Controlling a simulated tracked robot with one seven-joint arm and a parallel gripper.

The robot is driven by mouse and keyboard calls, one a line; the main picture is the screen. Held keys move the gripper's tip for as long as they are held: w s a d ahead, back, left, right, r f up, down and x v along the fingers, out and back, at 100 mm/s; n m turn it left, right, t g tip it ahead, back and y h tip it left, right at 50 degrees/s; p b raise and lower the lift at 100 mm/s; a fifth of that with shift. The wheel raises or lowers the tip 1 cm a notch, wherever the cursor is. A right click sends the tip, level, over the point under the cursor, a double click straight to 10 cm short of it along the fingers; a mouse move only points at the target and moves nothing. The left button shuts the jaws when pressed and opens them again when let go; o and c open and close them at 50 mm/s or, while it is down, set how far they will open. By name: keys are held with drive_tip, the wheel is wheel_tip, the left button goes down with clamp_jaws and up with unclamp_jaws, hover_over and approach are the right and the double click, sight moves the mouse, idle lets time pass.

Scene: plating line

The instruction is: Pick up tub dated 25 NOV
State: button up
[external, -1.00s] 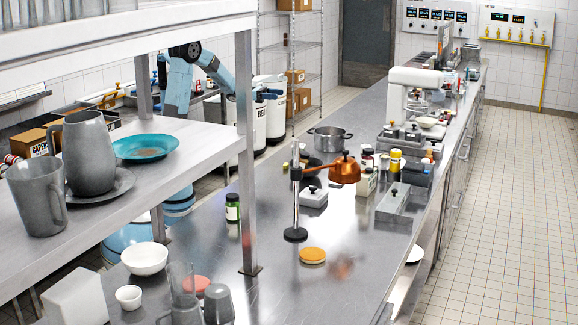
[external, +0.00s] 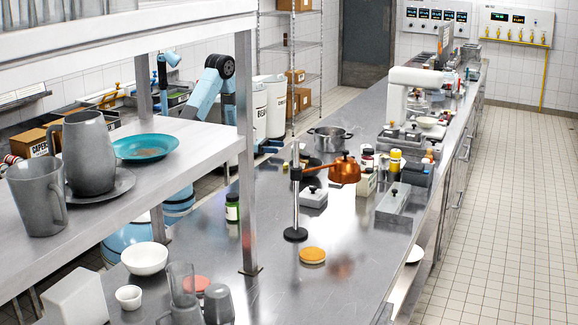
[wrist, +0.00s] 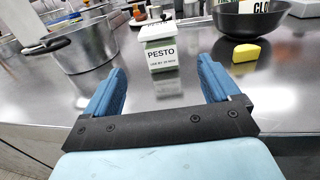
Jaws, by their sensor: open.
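A white tub labelled PESTO (wrist: 161,55) stands upright on the steel counter in the wrist view. The small date line under its name appears to read 25 NOV, though it is hard to make out. My gripper (wrist: 157,84) is open, its two blue fingers wide apart. The tub is ahead of the fingertips, centred in the gap between them, and apart from both. In the external view my gripper (external: 268,148) is low at the counter's left edge, partly hidden by the shelf post. I cannot clearly pick out the tub there.
In the wrist view a steel pot (wrist: 75,52) stands left of the tub. A dark bowl (wrist: 250,18) and a yellow block (wrist: 246,52) are to the right. The counter directly before the tub is clear. A heat lamp (external: 344,170) stands on the counter.

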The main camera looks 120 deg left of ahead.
drive_tip(key=w, duration=0.4)
drive_tip(key=w+a, duration=0.1)
drive_tip(key=w, duration=0.4)
drive_tip(key=w+a, duration=0.1)
drive_tip(key=w, duration=0.3)
drive_tip(key=shift+w+f, duration=0.1)
drive_tip(key=shift+w, duration=0.25)
drive_tip(key=shift+c, duration=0.3)
drive_tip(key=c, duration=1.1)
